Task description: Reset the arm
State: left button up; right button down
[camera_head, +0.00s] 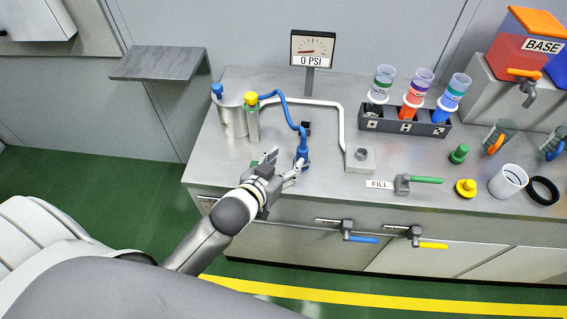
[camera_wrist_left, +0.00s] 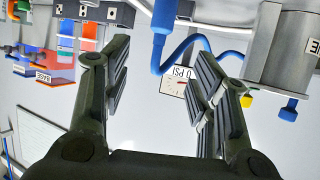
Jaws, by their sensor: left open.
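My left gripper (camera_head: 285,172) is open at the front of the steel counter (camera_head: 330,187). It is just left of a blue fitting (camera_head: 302,155) at the end of a blue hose (camera_head: 293,110). In the left wrist view my left gripper (camera_wrist_left: 160,80) has its fingers spread with nothing held between them. The blue hose (camera_wrist_left: 200,42) and a blue fitting (camera_wrist_left: 163,18) show beyond the fingers there. I cannot tell whether a finger touches the fitting. My right gripper is not in view.
A gauge sign (camera_head: 312,48) reading 0 PSI, a metal canister (camera_head: 232,117) and a rack (camera_head: 405,122) with several coloured cylinders stand behind. A FILL lever (camera_head: 424,180), a yellow knob (camera_head: 466,188) and a white cup (camera_head: 508,181) are to the right. A grey shelf (camera_head: 160,63) juts out at left.

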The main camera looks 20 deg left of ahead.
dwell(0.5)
pick_arm(q)
jog(key=s+a+f+g+y, duration=0.1)
jog(key=s+f+g, duration=0.3)
jog(key=s, duration=0.7)
jog(key=s+a+f+g, duration=0.1)
jog(key=s+g, duration=0.5)
jog(key=s, duration=0.4)
notch_tip(320, 180, down, 30)
jog(key=s+m+g+b, duration=0.1)
jog(key=s+b, duration=0.1)
jog(key=s, duration=0.1)
jog(key=s+a+f+g+b, duration=0.1)
jog(key=s+a+f, duration=0.2)
jog(key=s+f, duration=1.2)
jog(key=shift+s+f+y, duration=0.3)
jog(key=shift+s+f, duration=0.1)
jog(key=shift+f, duration=0.1)
